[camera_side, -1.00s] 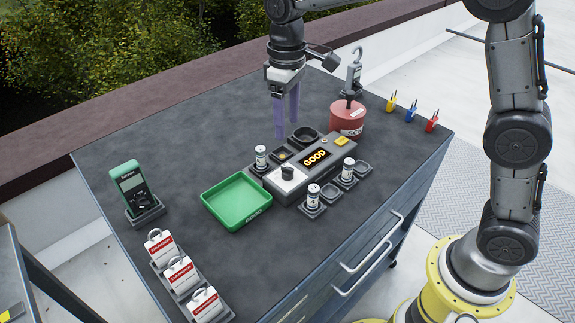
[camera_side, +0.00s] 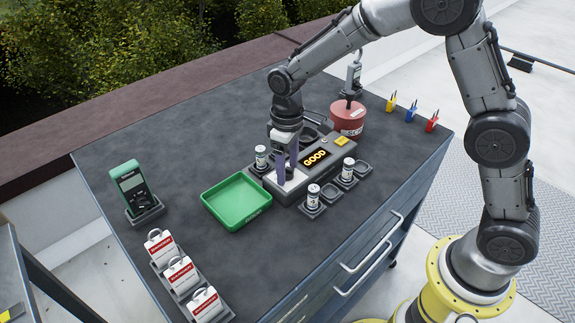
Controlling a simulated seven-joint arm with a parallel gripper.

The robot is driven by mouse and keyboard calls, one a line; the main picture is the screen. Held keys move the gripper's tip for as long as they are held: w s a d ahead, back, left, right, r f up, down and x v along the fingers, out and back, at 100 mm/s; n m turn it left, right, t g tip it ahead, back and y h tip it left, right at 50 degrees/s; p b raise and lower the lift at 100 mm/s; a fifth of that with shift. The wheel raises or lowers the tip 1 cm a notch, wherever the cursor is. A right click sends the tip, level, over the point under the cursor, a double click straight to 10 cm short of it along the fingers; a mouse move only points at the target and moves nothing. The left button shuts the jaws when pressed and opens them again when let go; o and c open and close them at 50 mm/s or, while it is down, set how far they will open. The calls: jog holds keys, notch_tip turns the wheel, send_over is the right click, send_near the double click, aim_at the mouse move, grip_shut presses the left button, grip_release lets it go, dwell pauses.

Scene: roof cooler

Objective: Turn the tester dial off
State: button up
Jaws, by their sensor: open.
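The tester (camera_side: 318,155) is a grey box on the dark bench top, with a lit display reading "GOOD" and a yellow button (camera_side: 341,142). Its dial sits at the left end of the box, on a pale plate (camera_side: 290,183). The dial is now mostly hidden by my gripper's fingers, so I cannot tell which way it points. My gripper (camera_side: 287,175) points down over that end, open, with its purple fingers around or just above the dial. I cannot tell whether the fingers touch it.
Small canisters stand in holders close by, one left (camera_side: 261,155), one in front (camera_side: 313,196), one right (camera_side: 347,169). A green tray (camera_side: 214,212) lies left. A red drum (camera_side: 348,116) stands behind.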

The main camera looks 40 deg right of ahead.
grip_shut()
dwell(0.3)
jog(key=shift+n, duration=0.4)
jog(key=n, duration=0.3)
jog(key=shift+n, duration=1.8)
grip_release()
